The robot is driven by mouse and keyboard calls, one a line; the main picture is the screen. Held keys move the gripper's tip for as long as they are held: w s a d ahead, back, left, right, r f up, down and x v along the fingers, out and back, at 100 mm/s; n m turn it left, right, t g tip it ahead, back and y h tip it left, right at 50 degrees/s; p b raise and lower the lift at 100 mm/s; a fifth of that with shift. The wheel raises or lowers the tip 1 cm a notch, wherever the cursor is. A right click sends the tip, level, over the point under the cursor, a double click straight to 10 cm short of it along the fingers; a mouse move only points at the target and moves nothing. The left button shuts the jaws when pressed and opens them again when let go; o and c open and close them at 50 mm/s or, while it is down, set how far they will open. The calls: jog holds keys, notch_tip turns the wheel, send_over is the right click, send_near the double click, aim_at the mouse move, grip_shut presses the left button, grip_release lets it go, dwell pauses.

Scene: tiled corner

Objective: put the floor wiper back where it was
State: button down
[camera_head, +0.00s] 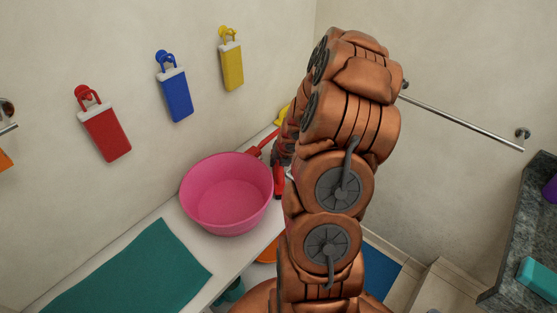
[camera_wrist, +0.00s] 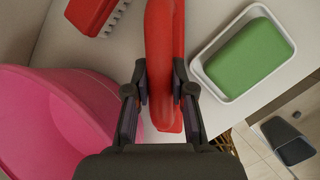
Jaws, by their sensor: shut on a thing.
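My gripper (camera_wrist: 160,97) is shut on a long, smooth red thing in the wrist view, one finger on each side of it. I take this to be the floor wiper (camera_wrist: 163,40). It runs from the top edge down between the fingers; its upper end is out of view, so its full shape is hidden. In the head view a narrow red part (camera_head: 279,180) shows just right of the pink basin, beside my arm. My arm hides most of the gripper there.
The pink basin (camera_head: 226,195) stands on the white bench, close left of my gripper. A red brush (camera_wrist: 92,14) and a white tray (camera_wrist: 198,71) with a green block (camera_wrist: 248,53) lie nearby. Red, blue and yellow items (camera_head: 105,132) hang on the wall. A teal mat (camera_head: 130,270) covers the bench's front.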

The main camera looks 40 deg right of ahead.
jog(key=c, duration=1)
grip_release()
